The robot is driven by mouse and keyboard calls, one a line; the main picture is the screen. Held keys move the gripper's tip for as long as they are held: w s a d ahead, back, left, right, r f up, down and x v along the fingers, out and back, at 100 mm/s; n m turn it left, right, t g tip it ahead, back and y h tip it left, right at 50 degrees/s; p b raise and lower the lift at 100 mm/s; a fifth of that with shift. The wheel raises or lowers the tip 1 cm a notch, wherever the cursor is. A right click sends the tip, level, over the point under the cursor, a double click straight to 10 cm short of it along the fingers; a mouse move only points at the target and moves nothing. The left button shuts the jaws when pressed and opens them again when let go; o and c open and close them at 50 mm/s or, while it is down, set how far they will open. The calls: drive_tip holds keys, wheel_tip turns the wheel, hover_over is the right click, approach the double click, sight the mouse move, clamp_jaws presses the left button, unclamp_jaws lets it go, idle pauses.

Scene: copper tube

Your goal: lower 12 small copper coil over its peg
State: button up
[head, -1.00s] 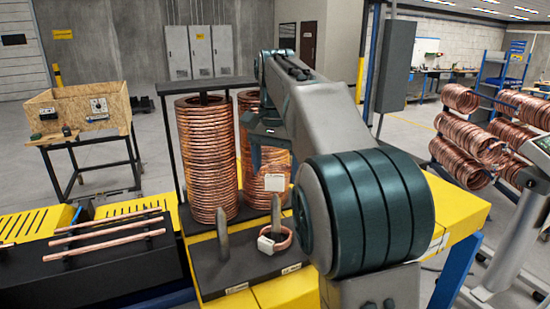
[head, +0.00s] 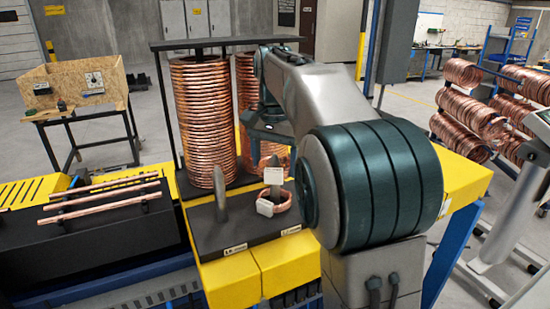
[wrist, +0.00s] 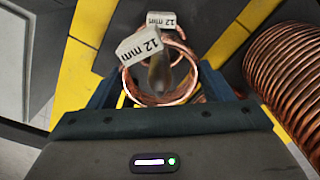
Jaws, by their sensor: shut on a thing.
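A small copper coil (wrist: 165,101) with a white "12 mm" tag (wrist: 140,48) is between the fingers of my gripper (wrist: 158,92). In the head view its tag (head: 275,175) hangs by the top of the right peg (head: 276,190). In the wrist view the peg (wrist: 158,70) shows through the coil's opening; I cannot tell whether its tip is inside the ring. Another tagged coil (head: 284,203) lies around the foot of this peg on the black plate (head: 240,228). My gripper is shut on the held coil, above the lying one. My arm hides part of it.
A bare left peg (head: 220,195) stands beside the right one. Tall copper coil stacks (head: 203,125) stand close behind the pegs. Copper tubes (head: 100,197) lie on a black bench at the left. A rack of coils (head: 480,110) is at the right.

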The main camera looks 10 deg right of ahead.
drive_tip(key=o, duration=1.1)
wheel_tip(320, 180, up, 14)
drive_tip(key=p, duration=0.1)
drive_tip(key=shift+f+p, duration=0.15)
drive_tip(key=shift+p, duration=0.2)
drive_tip(key=s+f+n+t+b, duration=0.2)
drive_tip(key=s+f+n, duration=0.2)
drive_tip(key=s+f, duration=0.7)
drive_tip(key=s+f+n+t+b, duration=0.1)
drive_tip(key=s+f+n, duration=0.3)
drive_tip(key=s+f, duration=0.8)
wheel_tip(320, 180, down, 6)
drive_tip(key=shift+r+t+b, duration=0.1)
drive_tip(key=shift+t+b, duration=0.3)
drive_tip(key=shift+b, duration=0.05)
